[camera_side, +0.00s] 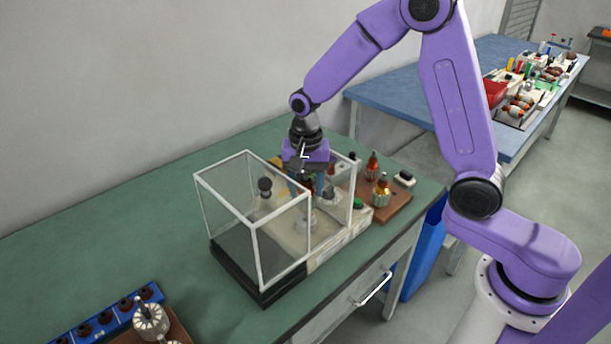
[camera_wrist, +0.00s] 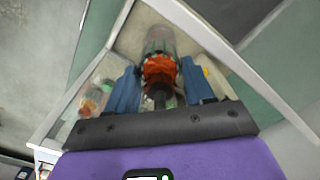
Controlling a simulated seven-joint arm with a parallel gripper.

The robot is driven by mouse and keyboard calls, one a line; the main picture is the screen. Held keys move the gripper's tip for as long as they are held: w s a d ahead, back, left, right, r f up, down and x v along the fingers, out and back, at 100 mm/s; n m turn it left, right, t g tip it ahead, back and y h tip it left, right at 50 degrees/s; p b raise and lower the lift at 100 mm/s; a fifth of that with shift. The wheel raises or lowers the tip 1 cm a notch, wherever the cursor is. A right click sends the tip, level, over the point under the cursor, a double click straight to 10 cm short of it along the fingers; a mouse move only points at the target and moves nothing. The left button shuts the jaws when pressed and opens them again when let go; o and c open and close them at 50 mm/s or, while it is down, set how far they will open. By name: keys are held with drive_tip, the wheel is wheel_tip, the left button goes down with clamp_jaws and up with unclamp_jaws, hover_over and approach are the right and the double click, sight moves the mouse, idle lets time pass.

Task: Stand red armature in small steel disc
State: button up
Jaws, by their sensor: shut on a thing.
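My gripper (camera_wrist: 160,85) is shut on the red armature (camera_wrist: 159,69), with its blue fingers on either side of the orange-red winding. The dark shaft end points toward the wrist camera, and a greyish part shows beyond the winding. In the side view my gripper (camera_side: 304,188) points down at the clear-sided case, and the armature is mostly hidden by the fingers and frame. A pale grey round piece (camera_side: 304,222) is below the fingers; I cannot tell for sure if it is the small steel disc, nor whether the armature touches it.
The white-framed clear case (camera_side: 253,238) has a dark base and stands close around my gripper. A dark-knobbed part (camera_side: 265,186) is left of the fingers. A brown board (camera_side: 392,207) with several armatures is at right. A blue rack (camera_side: 100,322) is at front left.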

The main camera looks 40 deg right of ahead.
drive_tip(key=shift+f, duration=1.35)
idle(0.4)
drive_tip(key=o, duration=1.4)
drive_tip(key=shift+r, duration=2.25)
drive_tip(key=shift+r, duration=0.1)
